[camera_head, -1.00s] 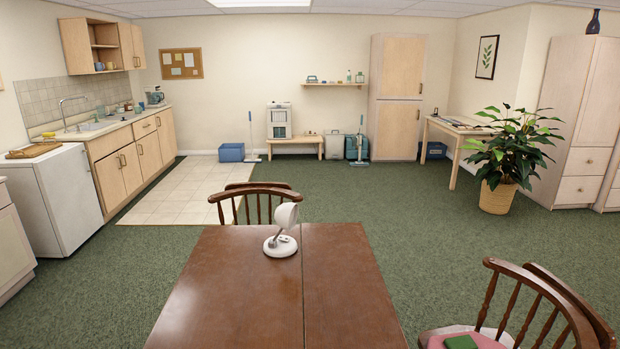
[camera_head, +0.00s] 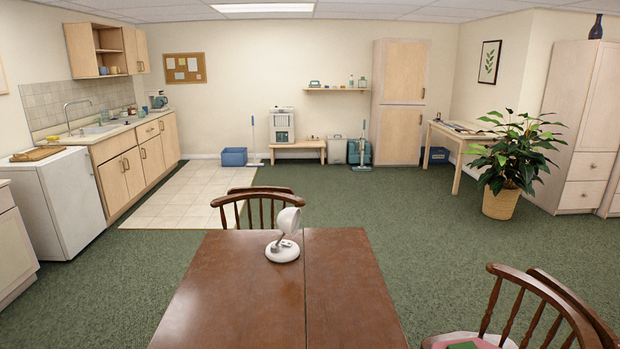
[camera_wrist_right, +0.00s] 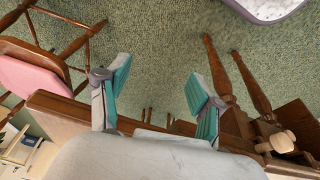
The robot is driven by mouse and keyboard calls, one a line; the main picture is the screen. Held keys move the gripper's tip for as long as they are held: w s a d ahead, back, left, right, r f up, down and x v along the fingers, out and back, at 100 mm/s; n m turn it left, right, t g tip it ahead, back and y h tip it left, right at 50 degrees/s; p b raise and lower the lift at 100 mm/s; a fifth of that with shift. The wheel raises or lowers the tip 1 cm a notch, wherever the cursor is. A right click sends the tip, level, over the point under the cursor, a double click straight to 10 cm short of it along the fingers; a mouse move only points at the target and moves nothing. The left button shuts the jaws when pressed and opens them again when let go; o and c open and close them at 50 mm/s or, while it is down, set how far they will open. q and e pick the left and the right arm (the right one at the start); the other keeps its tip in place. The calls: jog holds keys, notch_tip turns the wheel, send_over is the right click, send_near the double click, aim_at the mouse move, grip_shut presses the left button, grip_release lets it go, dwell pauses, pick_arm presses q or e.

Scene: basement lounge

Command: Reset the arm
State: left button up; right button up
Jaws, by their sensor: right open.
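My right gripper (camera_wrist_right: 157,105) shows in the right wrist view, with its two teal-padded fingers spread apart and nothing between them. Green carpet (camera_wrist_right: 160,45) lies beyond the fingers. Neither of my arms shows in the head view, and my left gripper is in no view.
A brown wooden table (camera_head: 345,290) is in front of me with a white lamp (camera_head: 284,240) on it. One chair (camera_head: 253,205) stands at its far side, another (camera_head: 540,305) at the right. A potted plant (camera_head: 513,160) stands farther right. Open carpet (camera_head: 390,205) lies beyond the table.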

jog(key=s+f+g, duration=0.1)
jog(key=s+f, duration=0.2)
jog(key=f, duration=0.6)
jog(key=s+f, duration=0.3)
jog(key=f, duration=0.6)
jog(key=s+d+f+g, duration=0.1)
jog(key=s+d+f, duration=0.2)
jog(key=s+f, duration=0.7)
jog(key=s, duration=0.3)
jog(key=shift+s+d+f, duration=0.15)
jog(key=shift+s, duration=0.2)
